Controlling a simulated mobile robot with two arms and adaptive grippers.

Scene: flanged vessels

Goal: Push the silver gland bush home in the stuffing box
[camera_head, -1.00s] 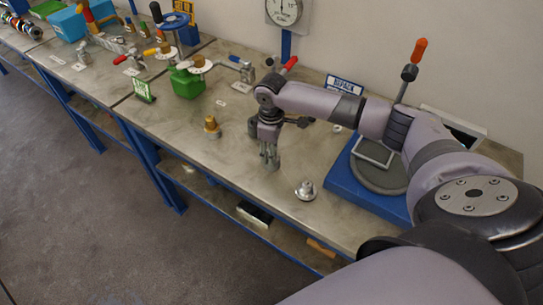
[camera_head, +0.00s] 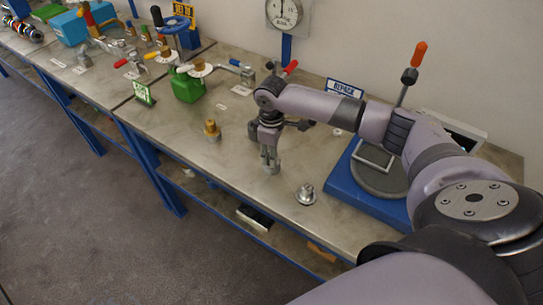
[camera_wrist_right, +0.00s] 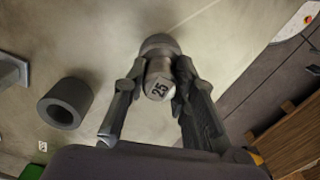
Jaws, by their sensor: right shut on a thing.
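My right gripper (camera_head: 270,158) points down over the middle of the bench. In the right wrist view its fingers (camera_wrist_right: 158,95) are shut on a silver-grey cylinder (camera_wrist_right: 158,78) marked 25. A wider round grey part (camera_wrist_right: 158,42) shows beyond it; I cannot tell whether the two are one piece. In the head view a silver piece (camera_head: 271,169) shows below the fingertips. A silver flanged piece (camera_head: 305,194) with a raised boss stands apart, nearer the front edge. I cannot tell which of these is the gland bush or the stuffing box. My left gripper is not in view.
A brass piece (camera_head: 212,131) stands left of my right gripper. A hollow grey cylinder (camera_wrist_right: 65,103) shows in the wrist view. A blue base (camera_head: 362,195) with a round plate is at right. A green valve body (camera_head: 187,88) stands at left. The bench between is mostly clear.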

